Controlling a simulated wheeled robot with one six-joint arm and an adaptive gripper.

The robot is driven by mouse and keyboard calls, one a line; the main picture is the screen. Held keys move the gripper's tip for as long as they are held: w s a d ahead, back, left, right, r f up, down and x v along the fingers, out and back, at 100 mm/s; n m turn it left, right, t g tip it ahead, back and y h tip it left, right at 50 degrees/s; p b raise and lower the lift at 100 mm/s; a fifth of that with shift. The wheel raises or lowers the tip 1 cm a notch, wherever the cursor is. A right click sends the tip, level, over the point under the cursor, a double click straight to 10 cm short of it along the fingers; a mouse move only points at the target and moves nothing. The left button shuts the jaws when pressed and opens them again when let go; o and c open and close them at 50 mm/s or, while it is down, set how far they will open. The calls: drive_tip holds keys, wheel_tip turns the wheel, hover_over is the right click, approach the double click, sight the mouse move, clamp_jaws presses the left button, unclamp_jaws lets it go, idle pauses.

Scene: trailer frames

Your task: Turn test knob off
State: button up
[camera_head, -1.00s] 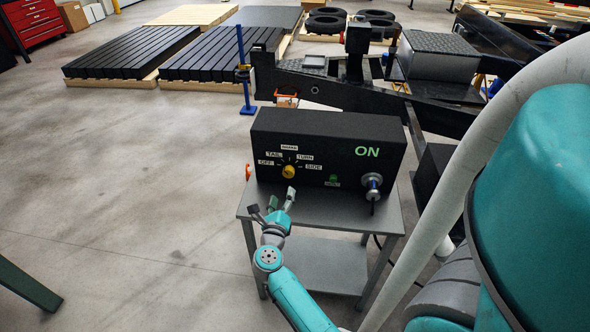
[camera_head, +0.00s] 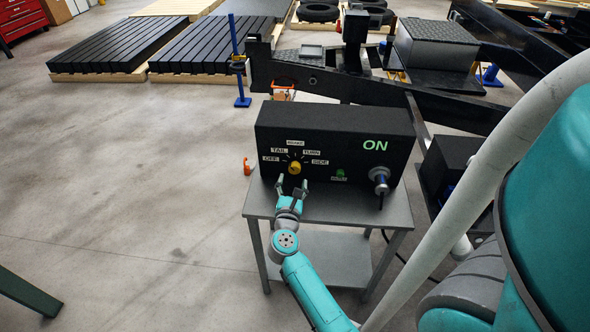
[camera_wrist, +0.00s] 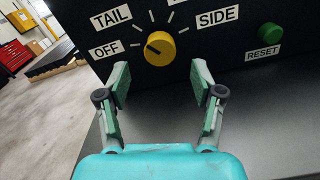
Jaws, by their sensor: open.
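The test knob (camera_head: 295,168) is a yellow dial on the front of a black box (camera_head: 335,125) marked ON. Labels OFF, TAIL, TURN and SIDE are around it, with another small label at the top. In the wrist view the knob (camera_wrist: 160,48) has a dark pointer line aimed left, toward the OFF label (camera_wrist: 107,51). My gripper (camera_head: 292,185) is open and empty, just in front of and below the knob. In the wrist view its two fingers (camera_wrist: 162,85) are spread to the left and right below the knob, apart from it.
The box stands on a grey table (camera_head: 350,205). A green RESET button (camera_wrist: 270,33) and a silver connector (camera_head: 380,178) are right of the knob. A black trailer frame (camera_head: 420,108) lies behind. The floor on the left is clear.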

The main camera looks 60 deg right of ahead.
sight(294, 170)
drive_tip(key=shift+x, duration=3.15)
drive_tip(key=c, duration=1.2)
